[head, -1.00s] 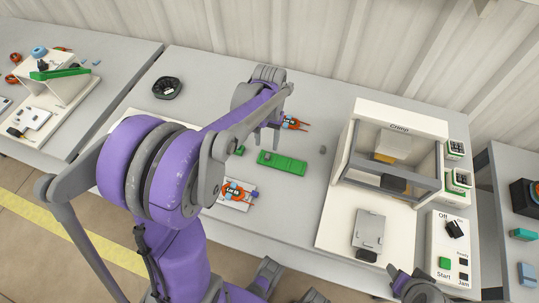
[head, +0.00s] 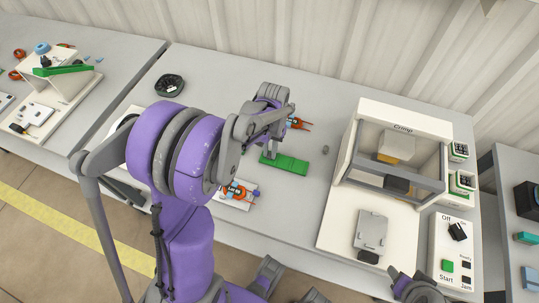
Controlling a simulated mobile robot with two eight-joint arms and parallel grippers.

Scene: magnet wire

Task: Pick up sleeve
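My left gripper (head: 258,150) reaches over the middle of the table and points down, just above the left end of a green block (head: 288,165). Its fingers look apart, and I see nothing held between them. I cannot tell for sure which part is the sleeve. A dark grey part at the bottom edge, which may be my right gripper (head: 412,287), is cut off by the frame.
An orange coil (head: 297,123) lies behind the gripper; another orange coil with blue ends (head: 238,190) lies on a white plate in front. The Crimp machine (head: 345,205) stands at right. A black round tray (head: 170,85) is at back left. Table between block and machine is mostly clear.

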